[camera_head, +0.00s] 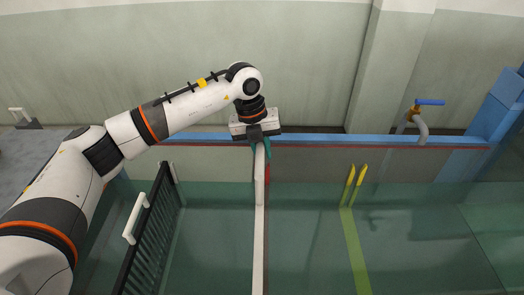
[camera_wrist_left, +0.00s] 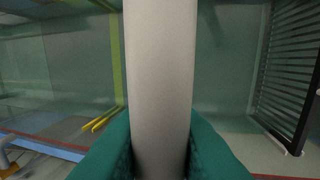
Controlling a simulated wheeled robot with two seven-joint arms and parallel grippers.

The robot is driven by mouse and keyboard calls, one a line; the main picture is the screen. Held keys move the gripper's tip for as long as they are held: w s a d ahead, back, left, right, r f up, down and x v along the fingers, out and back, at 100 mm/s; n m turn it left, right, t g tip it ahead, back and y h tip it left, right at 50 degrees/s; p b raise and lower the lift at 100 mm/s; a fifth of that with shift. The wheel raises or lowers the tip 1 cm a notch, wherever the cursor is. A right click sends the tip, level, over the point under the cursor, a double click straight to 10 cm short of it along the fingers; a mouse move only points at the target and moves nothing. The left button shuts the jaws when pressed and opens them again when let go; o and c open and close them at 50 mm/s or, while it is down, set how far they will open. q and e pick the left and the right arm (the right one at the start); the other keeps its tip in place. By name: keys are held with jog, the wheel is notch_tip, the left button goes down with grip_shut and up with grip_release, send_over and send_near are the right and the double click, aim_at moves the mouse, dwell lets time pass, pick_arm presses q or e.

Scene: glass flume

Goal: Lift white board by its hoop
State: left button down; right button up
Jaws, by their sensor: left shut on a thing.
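The white board (camera_head: 259,255) shows nearly edge-on in the head view, as a narrow pale strip running down the middle of the flume. Its hoop (camera_head: 260,182) appears as a wider white bar at the strip's far end. My left gripper (camera_head: 261,146) points down there, its green fingers shut on the bar. In the left wrist view the pale hoop bar (camera_wrist_left: 160,75) runs between both green fingers and hides much behind it. I cannot tell how high the board stands. My right gripper is not in view.
A black grating (camera_head: 150,235) with a white handle (camera_head: 135,218) stands left of the board. A yellow-green plate (camera_head: 355,245) with a yellow handle (camera_head: 357,175) stands right. The blue flume rim (camera_head: 330,138) runs behind, with a blue-handled tap (camera_head: 430,102) at right.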

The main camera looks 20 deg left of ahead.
pick_arm(q)
jog(key=shift+r, duration=0.2)
jog(key=shift+r, duration=5.45)
jog(key=shift+f, duration=0.1)
